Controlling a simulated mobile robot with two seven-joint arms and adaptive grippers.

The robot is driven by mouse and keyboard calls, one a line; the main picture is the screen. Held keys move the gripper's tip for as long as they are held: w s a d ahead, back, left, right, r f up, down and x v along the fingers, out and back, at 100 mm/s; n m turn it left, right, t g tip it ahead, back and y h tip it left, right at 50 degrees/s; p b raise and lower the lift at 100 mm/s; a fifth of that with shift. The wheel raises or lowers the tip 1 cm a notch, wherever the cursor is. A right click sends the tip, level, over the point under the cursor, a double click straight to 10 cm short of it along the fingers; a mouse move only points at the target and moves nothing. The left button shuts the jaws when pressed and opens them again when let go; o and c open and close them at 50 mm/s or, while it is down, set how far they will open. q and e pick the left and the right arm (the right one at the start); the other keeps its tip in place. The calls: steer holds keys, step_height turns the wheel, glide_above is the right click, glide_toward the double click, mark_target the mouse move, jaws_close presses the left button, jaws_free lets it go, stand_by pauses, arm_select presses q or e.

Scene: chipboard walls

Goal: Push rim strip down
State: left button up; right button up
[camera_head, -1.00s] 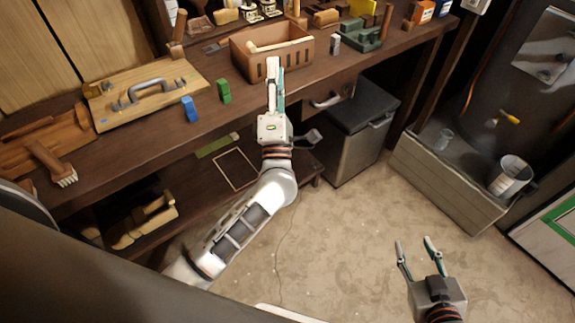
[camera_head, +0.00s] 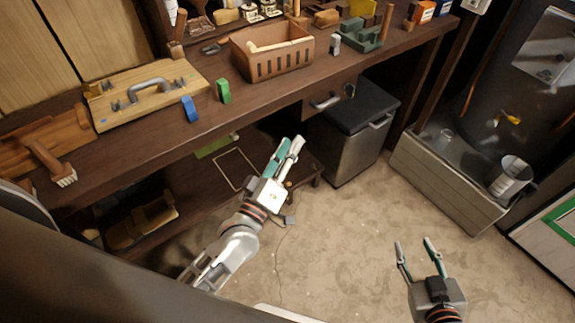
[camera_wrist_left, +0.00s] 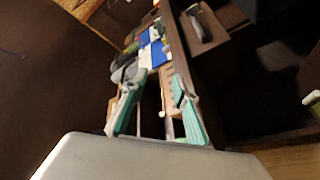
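I cannot make out a separate rim strip. A brown slotted box (camera_head: 272,62) stands on the workbench (camera_head: 230,120), with a pale stick in it. A wooden board with a grey handle (camera_head: 150,92) lies to its left. My left gripper (camera_head: 289,141) is below and in front of the bench edge, in front of the lower shelf. Its fingers are apart, with nothing visible held; they also show apart in the left wrist view (camera_wrist_left: 156,82). My right gripper (camera_head: 416,243) is open and empty over the floor at lower right.
A blue block (camera_head: 190,109) and a green block (camera_head: 223,91) stand near the bench edge. A dark bin (camera_head: 350,140) stands beneath the bench, right of the left gripper. A planked trough (camera_head: 445,185) stands at right. The floor (camera_head: 345,240) between is clear.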

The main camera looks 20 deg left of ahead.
arm_select(q)
steer(key=shift+s+d+f+m+g+h, duration=0.15)
steer(key=shift+s+f+m+g, duration=0.25)
steer(key=shift+f, duration=0.3)
steer(key=shift+s+a+f+m+g+h, duration=0.1)
steer(key=shift+s+f+m+g, duration=0.1)
steer(key=shift+s+f+m, duration=0.4)
steer(key=shift+s+d+f+m+g+h, duration=0.15)
steer(key=shift+s+f+m+g, duration=0.15)
steer(key=shift+f, duration=0.55)
